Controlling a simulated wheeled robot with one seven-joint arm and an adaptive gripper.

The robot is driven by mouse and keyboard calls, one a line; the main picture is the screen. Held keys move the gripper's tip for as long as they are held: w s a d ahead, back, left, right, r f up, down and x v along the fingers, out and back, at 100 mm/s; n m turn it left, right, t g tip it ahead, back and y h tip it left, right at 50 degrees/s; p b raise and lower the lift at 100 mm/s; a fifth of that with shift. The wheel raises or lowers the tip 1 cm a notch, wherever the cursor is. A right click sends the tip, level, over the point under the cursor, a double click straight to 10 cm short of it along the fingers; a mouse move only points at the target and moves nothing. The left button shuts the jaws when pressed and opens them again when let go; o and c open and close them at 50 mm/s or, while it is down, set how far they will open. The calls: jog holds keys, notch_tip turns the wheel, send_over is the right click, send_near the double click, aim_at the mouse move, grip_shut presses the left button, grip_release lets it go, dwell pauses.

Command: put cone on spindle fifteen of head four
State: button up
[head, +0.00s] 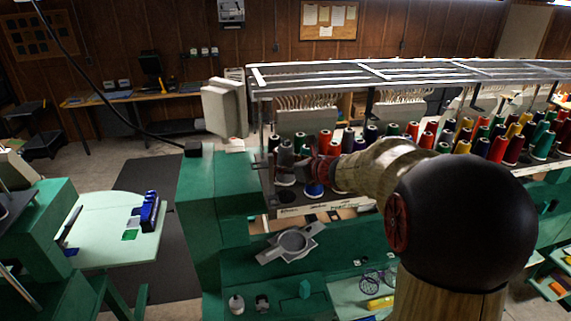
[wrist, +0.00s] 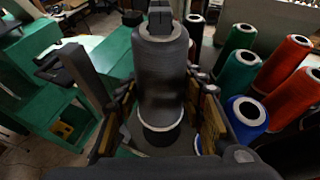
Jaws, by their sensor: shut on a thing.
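My gripper (head: 300,168) is at the left end of the thread rack, among its front cones. In the wrist view my gripper (wrist: 162,105) has its fingers on either side of a dark grey cone (wrist: 162,75) and is shut on it. The cone stands narrow end up, with a pale rim at top and bottom. In the head view the dark cone (head: 285,155) is partly hidden by my gripper. I cannot tell whether it touches the rack or which spindle lies under it. A blue cone (wrist: 246,114) stands close to the right finger, apart from the held cone.
Green (wrist: 238,72) and red (wrist: 284,62) cones stand close on the right. A metal frame (head: 380,75) runs above the rack. A green cabinet (head: 205,210) is at the left. A grey ring-shaped holder (head: 293,243) sits below the rack.

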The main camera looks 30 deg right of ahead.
aim_at(286, 181)
jog(key=shift+f+b, duration=2.3)
jog(key=shift+f, duration=0.6)
jog(key=shift+f, duration=0.1)
jog(key=shift+f+b, duration=0.2)
jog(key=shift+b, duration=0.2)
jog(key=o, duration=1.5)
jog(key=shift+c, duration=0.2)
jog(key=v, duration=1.2)
